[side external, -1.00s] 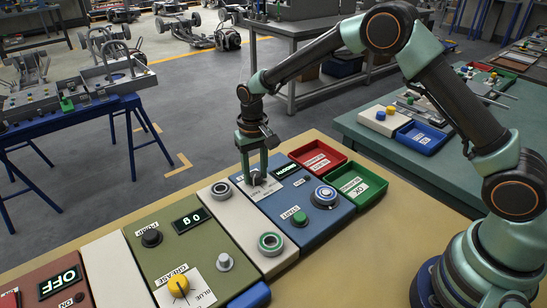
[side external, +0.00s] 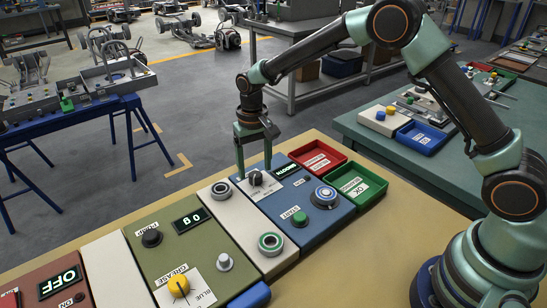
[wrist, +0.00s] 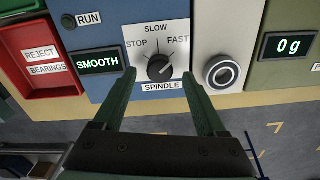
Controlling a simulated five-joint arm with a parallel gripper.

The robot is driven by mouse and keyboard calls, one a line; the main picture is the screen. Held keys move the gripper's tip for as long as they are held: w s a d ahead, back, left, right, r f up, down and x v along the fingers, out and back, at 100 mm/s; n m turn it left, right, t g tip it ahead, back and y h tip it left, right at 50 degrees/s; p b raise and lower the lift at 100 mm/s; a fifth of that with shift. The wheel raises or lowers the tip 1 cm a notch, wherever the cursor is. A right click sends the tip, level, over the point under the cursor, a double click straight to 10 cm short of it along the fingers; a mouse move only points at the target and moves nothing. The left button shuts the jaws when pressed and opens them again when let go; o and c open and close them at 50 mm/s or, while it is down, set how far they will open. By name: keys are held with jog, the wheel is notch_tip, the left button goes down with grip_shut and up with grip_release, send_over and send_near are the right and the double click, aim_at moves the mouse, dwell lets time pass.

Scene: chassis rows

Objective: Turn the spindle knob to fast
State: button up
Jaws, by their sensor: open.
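The spindle knob (wrist: 160,68) is a round dark knob on a white plate (wrist: 143,37) marked STOP, SLOW and FAST, with SPINDLE below. In the wrist view its light mark is small, and I cannot tell its exact setting. The knob (side external: 255,178) also shows on the blue panel in the side view. My gripper (wrist: 160,75) is open and empty, with one finger on each side of the knob and a gap to it. In the side view my gripper (side external: 254,166) points down just above the knob. The display (wrist: 98,61) beside the plate reads SMOOTH.
A ring-shaped fitting (wrist: 221,73) sits on the pale strip beside the spindle plate.

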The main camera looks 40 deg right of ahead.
aim_at(256, 174)
notch_tip(256, 174, up, 10)
dwell(0.4)
jog(key=shift+r, duration=0.1)
